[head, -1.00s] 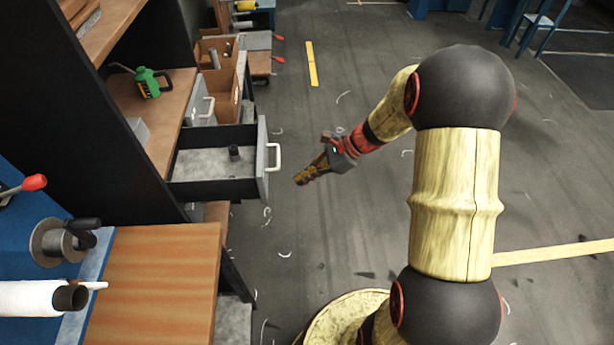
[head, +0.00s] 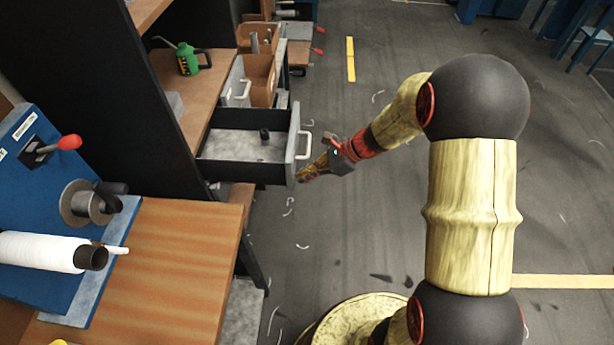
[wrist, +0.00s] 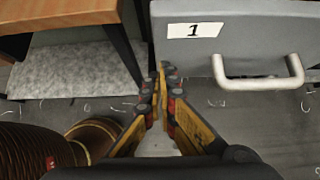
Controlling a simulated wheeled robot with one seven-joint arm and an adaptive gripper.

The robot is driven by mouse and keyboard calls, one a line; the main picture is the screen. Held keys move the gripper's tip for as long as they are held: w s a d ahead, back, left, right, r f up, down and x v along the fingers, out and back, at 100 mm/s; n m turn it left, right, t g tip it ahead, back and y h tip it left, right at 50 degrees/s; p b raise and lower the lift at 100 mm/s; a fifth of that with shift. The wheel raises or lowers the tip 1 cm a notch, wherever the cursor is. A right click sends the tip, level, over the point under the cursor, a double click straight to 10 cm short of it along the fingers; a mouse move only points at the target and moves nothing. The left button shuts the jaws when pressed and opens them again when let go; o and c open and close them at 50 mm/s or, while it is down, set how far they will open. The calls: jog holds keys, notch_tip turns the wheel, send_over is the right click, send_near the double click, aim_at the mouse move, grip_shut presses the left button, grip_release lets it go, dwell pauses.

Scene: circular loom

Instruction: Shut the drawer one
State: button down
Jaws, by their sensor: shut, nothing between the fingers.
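Drawer one (head: 291,146) stands pulled out of the dark cabinet in the head view, with a grey front, a light handle and a small dark cylinder (head: 265,134) inside. In the wrist view its grey front (wrist: 255,40) carries a white label "1" (wrist: 194,30) above the handle (wrist: 258,80). My gripper (head: 301,177) is shut and empty, its fingertips at the lower near corner of the drawer front. In the wrist view the fingertips (wrist: 160,78) lie by the front's left lower edge. I cannot tell if they touch it.
A second drawer (head: 236,82) is partly out behind drawer one. A wooden bench (head: 180,245) with a blue machine (head: 50,165) stands at the near left. A green oil can (head: 189,62) sits on the shelf. The floor to the right is open.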

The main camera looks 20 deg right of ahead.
aim_at(218, 171)
jog(key=w+a, duration=0.3)
jog(key=a, duration=0.5)
jog(key=w+a+p, duration=0.1)
jog(key=w+a, duration=0.2)
jog(key=a, duration=0.5)
jog(key=w+a+p, duration=0.1)
jog(key=w+a, duration=0.2)
jog(key=a, duration=0.5)
jog(key=shift+a, duration=0.25)
jog(key=shift+w+a, duration=0.1)
jog(key=shift+a, duration=0.2)
jog(key=shift+r, duration=0.1)
